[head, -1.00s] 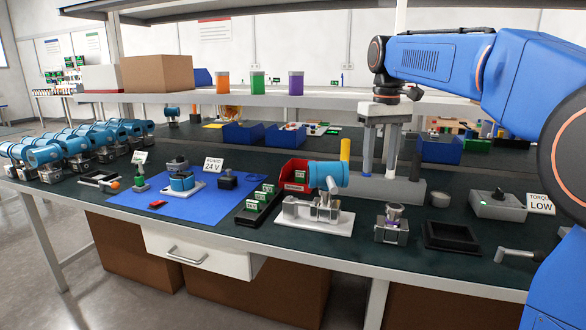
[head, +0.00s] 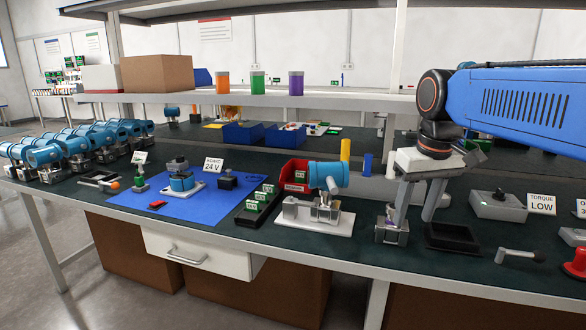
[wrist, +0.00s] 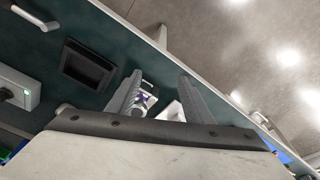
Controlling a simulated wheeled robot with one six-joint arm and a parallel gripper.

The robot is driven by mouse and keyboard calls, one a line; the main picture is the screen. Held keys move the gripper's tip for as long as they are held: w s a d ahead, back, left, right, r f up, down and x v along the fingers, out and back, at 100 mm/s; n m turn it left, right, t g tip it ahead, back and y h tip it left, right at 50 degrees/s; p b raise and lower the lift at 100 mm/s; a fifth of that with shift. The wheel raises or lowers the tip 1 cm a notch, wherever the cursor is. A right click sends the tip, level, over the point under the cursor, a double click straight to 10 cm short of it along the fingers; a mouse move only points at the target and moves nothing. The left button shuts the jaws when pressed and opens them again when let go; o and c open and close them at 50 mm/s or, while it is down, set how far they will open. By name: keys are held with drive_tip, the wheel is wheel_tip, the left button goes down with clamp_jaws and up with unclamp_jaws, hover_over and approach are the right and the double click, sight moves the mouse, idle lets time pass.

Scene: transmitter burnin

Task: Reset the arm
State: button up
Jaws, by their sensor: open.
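My gripper (head: 415,212) hangs from the blue arm on the right of the head view, fingers pointing down and apart, with nothing between them. It is above the front of the bench, by a small metal fixture with a purple part (head: 390,232) and a black square tray (head: 452,238). The left finger partly covers the fixture. In the wrist view the two grey fingers (wrist: 160,76) are spread; the fixture (wrist: 146,98) shows between them and the tray (wrist: 87,66) lies to their left. Whether a finger touches the fixture I cannot tell.
A blue-capped unit on a white base (head: 335,228) and a red bin (head: 294,172) stand left of my gripper. A shelf (head: 345,101) runs behind.

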drive_tip(key=s+d+f+m+t, duration=0.2)
drive_tip(key=s+f, duration=1.5)
drive_tip(key=s, duration=0.1)
drive_tip(key=shift+d+f+t, duration=0.25)
drive_tip(key=shift+d+t, duration=0.1)
drive_tip(key=shift+t, duration=0.05)
